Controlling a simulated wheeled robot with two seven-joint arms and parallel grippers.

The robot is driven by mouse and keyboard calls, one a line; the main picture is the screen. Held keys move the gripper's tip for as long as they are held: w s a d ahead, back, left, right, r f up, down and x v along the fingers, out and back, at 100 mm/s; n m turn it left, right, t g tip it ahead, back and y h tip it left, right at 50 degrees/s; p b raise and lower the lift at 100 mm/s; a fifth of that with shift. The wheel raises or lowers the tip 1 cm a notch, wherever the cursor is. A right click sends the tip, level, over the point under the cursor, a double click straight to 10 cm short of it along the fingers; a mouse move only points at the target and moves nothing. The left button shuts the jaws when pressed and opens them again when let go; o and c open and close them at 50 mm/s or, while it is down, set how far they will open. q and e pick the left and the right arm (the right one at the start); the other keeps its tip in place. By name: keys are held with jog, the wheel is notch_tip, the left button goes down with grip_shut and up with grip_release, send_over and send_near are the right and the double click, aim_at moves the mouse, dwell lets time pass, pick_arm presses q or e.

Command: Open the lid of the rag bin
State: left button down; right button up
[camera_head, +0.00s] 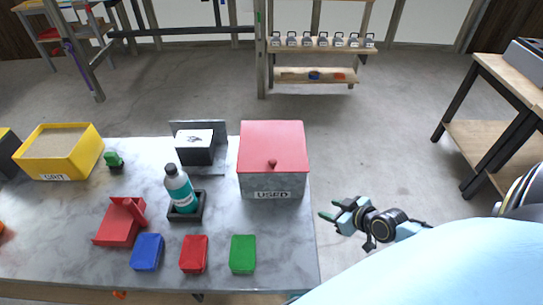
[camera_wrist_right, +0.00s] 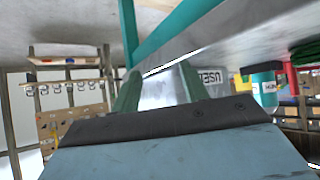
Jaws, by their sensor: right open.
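The rag bin (camera_head: 254,185) is a grey box on the right end of the marbled table, with a "USED" label on its front. Its red lid (camera_head: 272,142) lies flat and closed, with a small red knob near the front edge. My right gripper (camera_head: 330,209) is open and empty, to the right of the bin and beyond the table's right edge, pointing left. It is apart from the lid. In the right wrist view the two green fingers (camera_wrist_right: 156,90) stand apart, and the "USED" label (camera_wrist_right: 209,79) shows upside down beyond them. My left gripper is not in view.
A teal-labelled bottle (camera_head: 180,188) stands in a black holder left of the bin. Blue, red and green blocks (camera_head: 243,254) lie near the front edge. A yellow grit box (camera_head: 87,156) stands far left. Open floor lies right of the table, before a wooden bench (camera_head: 465,145).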

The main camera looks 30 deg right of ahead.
aim_at(272, 160)
jog(key=w+a+r+n+t+y+p, duration=0.1)
jog(key=w+a+r+y, duration=0.15)
jog(key=r, duration=0.65)
jog(key=w+a+r+n+t+y, duration=0.15)
jog(key=a+r, duration=0.25)
jog(key=r, duration=0.5)
jog(key=x, duration=1.3)
jog(key=shift+w+f+p, duration=0.25)
jog(key=shift+p, duration=0.05)
jog(key=shift+c, duration=0.2)
grip_shut()
